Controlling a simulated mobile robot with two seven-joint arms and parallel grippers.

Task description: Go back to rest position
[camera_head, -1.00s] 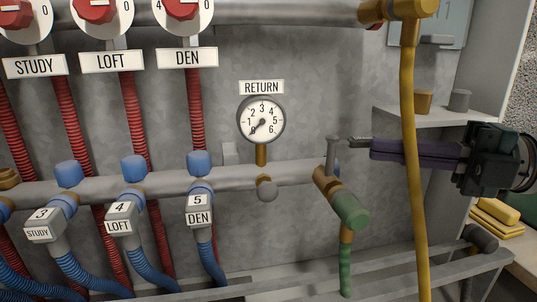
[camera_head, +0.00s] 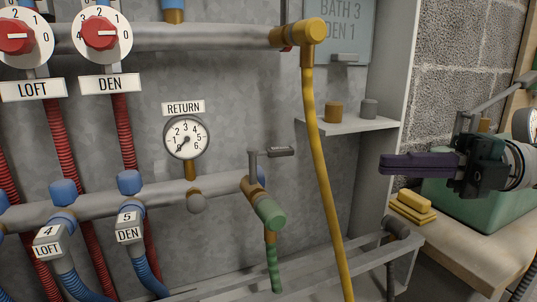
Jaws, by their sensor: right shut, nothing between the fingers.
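My right gripper (camera_head: 384,165) is at the right of the head view, with dark purple fingers pointing left. It is shut and empty, in front of the side panel and bench, to the right of the yellow hose (camera_head: 325,180). It is apart from the valve lever (camera_head: 280,152) on the lower pipe. That lever sticks out to the right above a green hose fitting (camera_head: 268,212). My left gripper is not in view.
The RETURN gauge (camera_head: 187,138) sits on the lower pipe. Red dials for LOFT (camera_head: 14,37) and DEN (camera_head: 100,33) are at upper left. A small shelf (camera_head: 350,124) holds two cups. A yellow block (camera_head: 413,204) lies on the bench (camera_head: 450,238) near a green box (camera_head: 500,215).

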